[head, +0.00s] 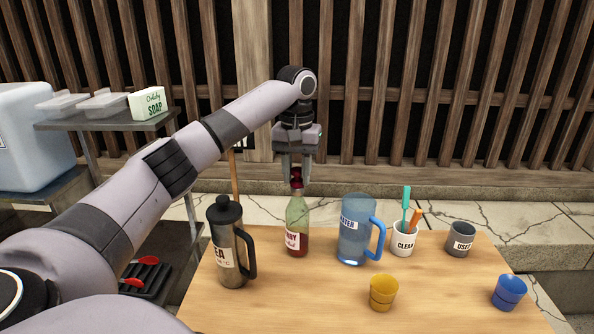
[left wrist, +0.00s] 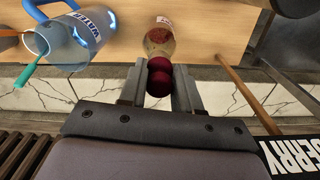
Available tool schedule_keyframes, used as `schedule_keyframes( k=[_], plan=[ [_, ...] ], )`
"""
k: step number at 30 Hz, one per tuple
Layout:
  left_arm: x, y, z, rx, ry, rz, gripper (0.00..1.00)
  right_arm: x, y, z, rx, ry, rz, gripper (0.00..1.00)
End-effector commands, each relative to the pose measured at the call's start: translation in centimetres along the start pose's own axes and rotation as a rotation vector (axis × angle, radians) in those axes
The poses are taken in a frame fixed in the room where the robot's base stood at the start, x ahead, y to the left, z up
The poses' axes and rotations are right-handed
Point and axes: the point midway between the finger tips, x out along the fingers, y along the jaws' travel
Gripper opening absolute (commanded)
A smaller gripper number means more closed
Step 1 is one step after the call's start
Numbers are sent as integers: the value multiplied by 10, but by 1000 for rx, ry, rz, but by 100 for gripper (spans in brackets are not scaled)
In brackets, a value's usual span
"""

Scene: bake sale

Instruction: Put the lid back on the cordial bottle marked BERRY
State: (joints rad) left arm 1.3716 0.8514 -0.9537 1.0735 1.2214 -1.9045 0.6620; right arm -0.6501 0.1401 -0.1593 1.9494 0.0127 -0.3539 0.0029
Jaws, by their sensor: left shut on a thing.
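The cordial bottle (head: 297,222) stands upright on the wooden table, green glass with red liquid low in it; the visible part of its label ends in "RRY". The dark red lid (head: 296,178) is at the top of the bottle's neck. My left gripper (head: 295,174) points down over the bottle, shut on the lid. In the left wrist view the lid (left wrist: 159,78) is between the two fingers, in line with the bottle (left wrist: 160,40). I cannot tell whether the lid is seated on the neck or just above it. My right gripper is not in view.
Further right are a "CLEAN" cup (head: 403,240) with utensils, a grey cup (head: 460,240), a yellow cup (head: 383,293) and a blue cup (head: 509,292). The front middle is clear.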

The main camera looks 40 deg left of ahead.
Motion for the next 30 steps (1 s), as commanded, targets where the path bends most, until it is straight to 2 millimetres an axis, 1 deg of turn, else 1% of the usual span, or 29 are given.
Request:
schedule_keyframes(
  k=[25, 26, 27, 28, 30],
  plan=[
    [1, 0, 0, 0, 1, 0, 4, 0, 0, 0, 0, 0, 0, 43],
    [1, 0, 0, 0, 1, 0, 39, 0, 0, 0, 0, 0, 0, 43],
    [1, 0, 0, 0, 1, 0, 52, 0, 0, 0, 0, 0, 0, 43],
    [1, 0, 0, 0, 1, 0, 62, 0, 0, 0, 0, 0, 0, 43],
    [1, 0, 0, 0, 1, 1, 62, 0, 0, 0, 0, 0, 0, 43]
  ],
)
